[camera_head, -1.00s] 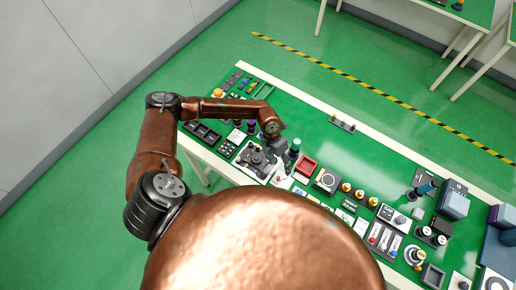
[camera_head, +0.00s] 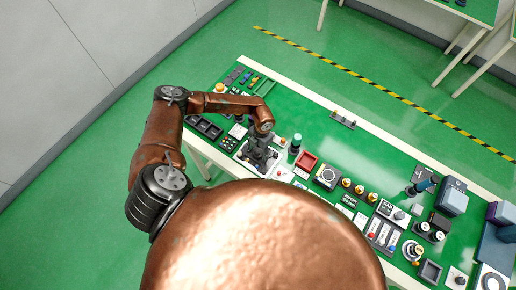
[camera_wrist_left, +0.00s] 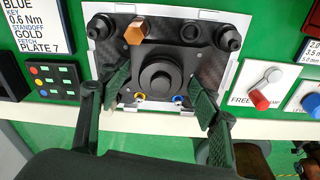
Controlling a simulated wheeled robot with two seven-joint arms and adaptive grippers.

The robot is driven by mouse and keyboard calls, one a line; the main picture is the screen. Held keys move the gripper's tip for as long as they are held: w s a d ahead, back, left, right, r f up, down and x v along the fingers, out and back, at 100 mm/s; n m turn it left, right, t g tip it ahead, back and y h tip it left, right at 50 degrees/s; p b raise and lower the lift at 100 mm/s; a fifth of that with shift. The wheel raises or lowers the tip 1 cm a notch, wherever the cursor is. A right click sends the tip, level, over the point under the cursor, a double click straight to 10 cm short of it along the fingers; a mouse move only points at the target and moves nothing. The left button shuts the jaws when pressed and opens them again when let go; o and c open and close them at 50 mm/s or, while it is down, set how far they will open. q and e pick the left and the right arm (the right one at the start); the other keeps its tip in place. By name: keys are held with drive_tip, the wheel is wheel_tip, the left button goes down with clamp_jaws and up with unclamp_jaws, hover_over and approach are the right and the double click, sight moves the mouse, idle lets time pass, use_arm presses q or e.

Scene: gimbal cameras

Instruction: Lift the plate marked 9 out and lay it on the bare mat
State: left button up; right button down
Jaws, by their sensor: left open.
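My left gripper (camera_head: 262,140) is over a dark square fixture (camera_head: 244,156) at the left part of the green table. In the left wrist view its open fingers (camera_wrist_left: 160,85) stand on either side of a round black hub (camera_wrist_left: 158,78) on this fixture; I cannot tell whether they touch it. An orange hex post (camera_wrist_left: 134,33), black knobs, and a yellow and a blue ring stand around the hub. I cannot make out a plate marked 9 or tell which surface is the bare mat. My right gripper is not in view.
A card (camera_wrist_left: 36,28) reads "FETCH PLATE 7". A red-tipped lever (camera_wrist_left: 262,97) is right of the fixture. The table's far middle strip is mostly clear.

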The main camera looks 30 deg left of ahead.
sight(258, 152)
use_arm(q)
drive_tip(key=shift+f, duration=0.15)
drive_tip(key=shift+c, duration=0.3)
drive_tip(key=c, duration=1.4)
drive_tip(key=shift+r+p, duration=3.4)
drive_tip(key=shift+r, duration=1.2)
